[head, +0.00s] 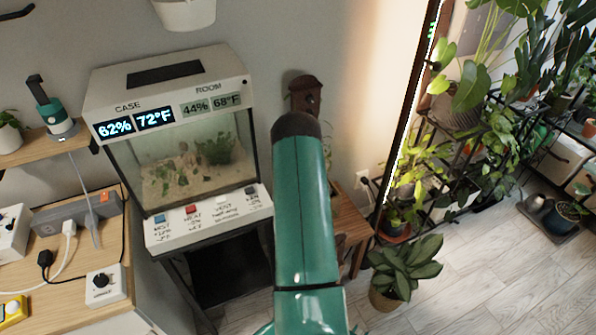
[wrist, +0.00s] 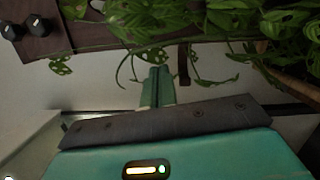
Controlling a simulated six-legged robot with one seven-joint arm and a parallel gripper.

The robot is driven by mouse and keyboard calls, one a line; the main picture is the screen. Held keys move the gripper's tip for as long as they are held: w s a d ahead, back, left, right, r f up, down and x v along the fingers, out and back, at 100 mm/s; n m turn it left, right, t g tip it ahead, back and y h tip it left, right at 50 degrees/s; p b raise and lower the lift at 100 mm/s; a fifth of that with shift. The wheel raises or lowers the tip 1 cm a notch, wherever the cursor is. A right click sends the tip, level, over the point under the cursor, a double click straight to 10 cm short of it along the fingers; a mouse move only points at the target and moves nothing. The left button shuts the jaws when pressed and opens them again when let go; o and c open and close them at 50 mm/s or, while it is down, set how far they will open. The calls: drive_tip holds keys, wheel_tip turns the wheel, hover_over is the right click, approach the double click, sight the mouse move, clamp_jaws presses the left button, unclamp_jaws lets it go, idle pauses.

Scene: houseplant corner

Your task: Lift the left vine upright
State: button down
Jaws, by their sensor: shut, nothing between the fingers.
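My gripper (wrist: 157,86) is in the middle of the wrist view, its two green fingers together with nothing between them. Leafy green vines (wrist: 150,22) spread across the top of that view and trail over a dark shelf edge. Thin stems curl down close beside the fingertips; I cannot tell whether they touch. A separate small leaf cluster (wrist: 60,66) hangs to the left. I cannot tell which strand is the left vine. In the head view my green arm hides the gripper and most of this plant.
A brown panel with dark knobs (wrist: 38,25) is at the wrist view's upper left. In the head view a glass terrarium case (head: 180,165) stands left of my arm. A potted plant (head: 403,265) sits on the floor to the right, with crowded plant shelves beyond. Pale floor (head: 480,270) is clear.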

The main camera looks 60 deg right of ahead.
drive_tip(key=v, duration=0.8)
drive_tip(key=shift+s+a, duration=0.25)
drive_tip(key=shift+s, duration=0.1)
drive_tip(key=c, duration=2.1)
unclamp_jaws()
drive_tip(key=shift+s+a+f, duration=0.1)
drive_tip(key=shift+s+a, duration=0.1)
drive_tip(key=shift+s, duration=0.05)
drive_tip(key=o, duration=0.4)
drive_tip(key=shift+s+a, duration=0.1)
drive_tip(key=shift+o, duration=0.8)
drive_tip(key=shift+s+m, duration=0.1)
drive_tip(key=shift+m, duration=0.5)
drive_tip(key=w+d+r+m, duration=0.2)
drive_tip(key=w+d+m, duration=0.7)
drive_tip(key=m, duration=0.8)
drive_tip(key=shift+w+d+r, duration=0.2)
drive_tip(key=shift+w+d, duration=0.2)
drive_tip(key=shift+d, duration=0.7)
clamp_jaws()
